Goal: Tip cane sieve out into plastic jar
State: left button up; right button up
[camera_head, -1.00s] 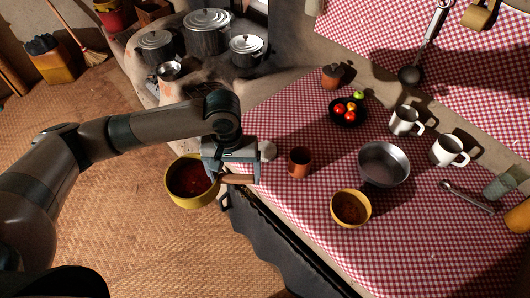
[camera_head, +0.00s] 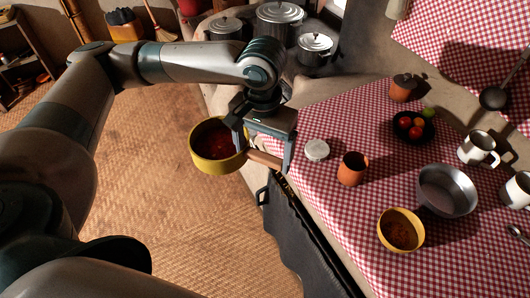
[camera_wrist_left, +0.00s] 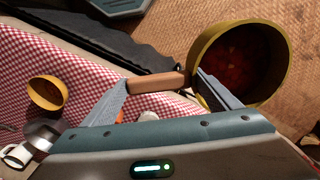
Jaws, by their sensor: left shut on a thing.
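A yellow round pan-like vessel (camera_head: 208,166) with a wooden handle and dark red contents fits the cane sieve best, though no weave shows. My left gripper (camera_head: 264,158) is shut on its handle and holds it roughly level over the floor, left of the table edge. In the left wrist view the handle (camera_wrist_left: 157,84) lies between the fingers, with the vessel (camera_wrist_left: 276,80) at right. An orange-brown open cup-like container (camera_head: 352,169) stands upright on the table, right of the gripper; I cannot tell whether it is the plastic jar. My right gripper is out of view.
A pale round lid (camera_head: 316,150) lies beside the orange container. A yellow bowl (camera_head: 400,230), a metal pan (camera_head: 447,190), a dark fruit bowl (camera_head: 413,127) and white mugs stand on the checked table (camera_head: 345,230). Lidded pots (camera_head: 279,24) stand on the hearth behind.

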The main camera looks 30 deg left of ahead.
aim_at(353, 167)
jog(key=i+j+z, duration=0.15)
jog(key=j+z, duration=0.25)
jog(key=i+j+z, duration=0.1)
jog(key=z, duration=0.25)
jog(key=j+z, duration=0.4)
jog(key=i+j, duration=0.05)
